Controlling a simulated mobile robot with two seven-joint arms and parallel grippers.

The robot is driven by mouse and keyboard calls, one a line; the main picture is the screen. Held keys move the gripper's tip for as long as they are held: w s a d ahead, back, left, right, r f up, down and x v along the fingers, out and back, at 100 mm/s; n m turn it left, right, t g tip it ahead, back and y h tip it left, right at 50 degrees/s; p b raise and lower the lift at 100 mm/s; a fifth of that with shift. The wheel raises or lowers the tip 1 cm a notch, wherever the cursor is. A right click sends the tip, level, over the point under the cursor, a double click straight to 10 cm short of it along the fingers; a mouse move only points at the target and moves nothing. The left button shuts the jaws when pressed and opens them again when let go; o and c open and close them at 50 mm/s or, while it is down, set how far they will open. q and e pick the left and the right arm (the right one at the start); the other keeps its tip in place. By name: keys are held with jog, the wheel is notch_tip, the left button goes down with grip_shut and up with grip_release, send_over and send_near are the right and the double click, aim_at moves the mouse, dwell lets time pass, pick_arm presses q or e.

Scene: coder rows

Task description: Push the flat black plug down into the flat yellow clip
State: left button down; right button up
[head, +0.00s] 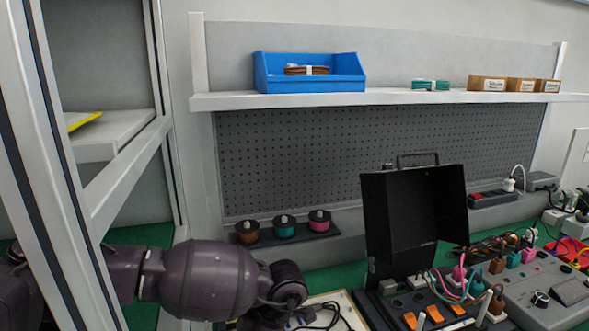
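My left arm comes in from the left and bends down at the bottom centre; its gripper fingers are not visible, and my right gripper is not in view. A black cable (328,309) lies looped on a pale board (345,301) just right of my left arm, partly cut off by the bottom edge. I cannot make out a flat black plug or a flat yellow clip for certain.
An open black case (412,215) stands right of the board, with orange switches (435,313) and coloured plugs and leads before it. A grey console (545,290) fills the right. Spools (284,228) sit behind. A white frame post (80,190) stands near my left arm.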

pick_arm(q)
jog(key=shift+f, duration=0.2)
dwell(0.5)
jog(key=shift+f, duration=0.25)
jog(key=shift+f, duration=0.25)
dwell(0.6)
jog(key=c, duration=0.9)
grip_release()
